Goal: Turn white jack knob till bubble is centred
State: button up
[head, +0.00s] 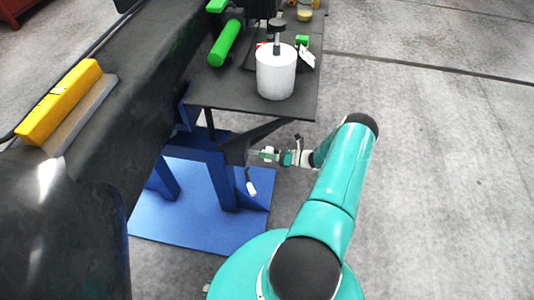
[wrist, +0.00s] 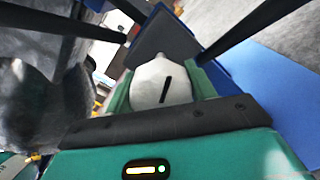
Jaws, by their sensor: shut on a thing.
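The white jack knob (wrist: 150,88) shows in the wrist view, pale and rounded with a black stripe on its face. My gripper (wrist: 160,88) is shut on it, with one green finger on each side. In the head view, my gripper (head: 268,154) is small, beside the blue stand and below the dark shelf's front corner. The knob is hard to make out there. A yellow bar (head: 60,101), which looks like a spirit level, lies on the black beam at the left. Its bubble cannot be read in either view.
The dark shelf (head: 212,95) carries a white cylinder (head: 276,76) with a black top and a green cylinder (head: 226,43). The blue stand (head: 196,150) rises from a blue base plate (head: 165,222). A white-tipped rod (head: 251,188) hangs near my gripper. The grey floor at right is clear.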

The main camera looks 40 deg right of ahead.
jog(key=shift+f+m, duration=0.1)
jog(key=shift+m, duration=0.5)
jog(key=o, duration=1)
jog(key=v, duration=1.4)
